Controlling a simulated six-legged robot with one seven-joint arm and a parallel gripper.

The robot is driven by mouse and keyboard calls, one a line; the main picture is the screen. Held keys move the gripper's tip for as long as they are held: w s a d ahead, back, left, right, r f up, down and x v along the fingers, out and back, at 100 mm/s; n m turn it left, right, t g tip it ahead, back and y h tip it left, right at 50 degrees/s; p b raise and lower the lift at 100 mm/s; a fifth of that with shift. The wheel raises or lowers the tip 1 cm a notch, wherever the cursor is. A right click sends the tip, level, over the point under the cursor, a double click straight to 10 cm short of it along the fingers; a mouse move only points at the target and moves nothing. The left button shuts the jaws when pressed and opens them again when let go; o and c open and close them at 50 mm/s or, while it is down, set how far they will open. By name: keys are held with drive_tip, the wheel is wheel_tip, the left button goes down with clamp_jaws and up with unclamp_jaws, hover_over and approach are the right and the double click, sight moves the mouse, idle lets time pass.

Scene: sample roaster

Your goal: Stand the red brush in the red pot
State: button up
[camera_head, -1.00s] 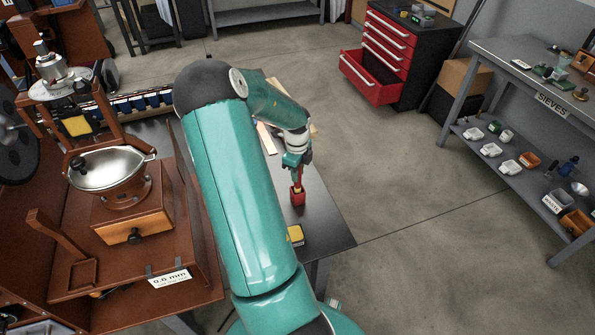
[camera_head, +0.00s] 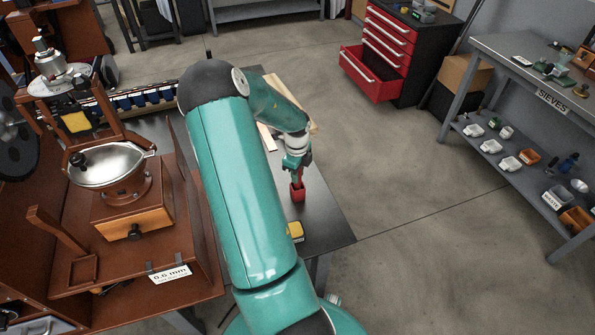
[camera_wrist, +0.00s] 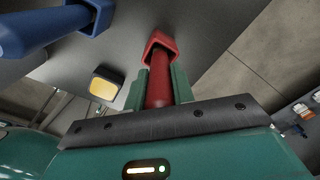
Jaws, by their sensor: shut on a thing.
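My gripper (camera_wrist: 161,82) is shut on the red brush (camera_wrist: 158,92), whose red handle runs between the two green fingers. The red pot (camera_wrist: 172,44) is a small square cup just beyond the fingertips in the wrist view. The brush's far end reaches into the pot's mouth; how deep it sits and whether it touches the bottom is hidden. In the head view, the red pot (camera_head: 298,194) stands on the dark table right below my gripper (camera_head: 297,170), near the table's right side. The brush looks roughly upright there.
A blue brush (camera_wrist: 40,30) and blue pot (camera_wrist: 97,14) are at the wrist view's upper left. A yellow-topped block (camera_head: 295,231) lies on the dark table (camera_head: 325,228) near the red pot. A brown machine with a metal bowl (camera_head: 112,165) stands left of my arm.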

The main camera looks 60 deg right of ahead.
drive_tip(key=shift+f, duration=0.25)
drive_tip(key=o, duration=1.1)
drive_tip(key=shift+c, duration=0.2)
wheel_tip(320, 180, up, 14)
drive_tip(key=shift+w+f, duration=0.1)
drive_tip(key=shift+w, duration=0.05)
drive_tip(key=w+a+r+n+t, duration=0.1)
drive_tip(key=w+a+r+n, duration=0.35)
drive_tip(key=a, duration=0.35)
drive_tip(key=w+a+r+n+t+y, duration=0.1)
drive_tip(key=w+a+r+n, duration=0.4)
drive_tip(key=a, duration=0.4)
drive_tip(key=w+a+r+n+t, duration=0.1)
drive_tip(key=w+a+r+n, duration=0.2)
drive_tip(key=a+n, duration=0.45)
drive_tip(key=s+a+r+n+t, duration=0.1)
drive_tip(key=s+a+r+n, duration=0.2)
drive_tip(key=a+n, duration=0.6)
drive_tip(key=s+a+r+n+t+h, duration=0.1)
drive_tip(key=s+a+r+n, duration=0.3)
drive_tip(key=a+n, duration=0.6)
drive_tip(key=s+a, duration=0.1)
drive_tip(key=a, duration=0.4)
drive_tip(key=shift+s+a+t, duration=0.3)
drive_tip(key=shift+s+t, duration=0.05)
drive_tip(key=shift+t, duration=0.05)
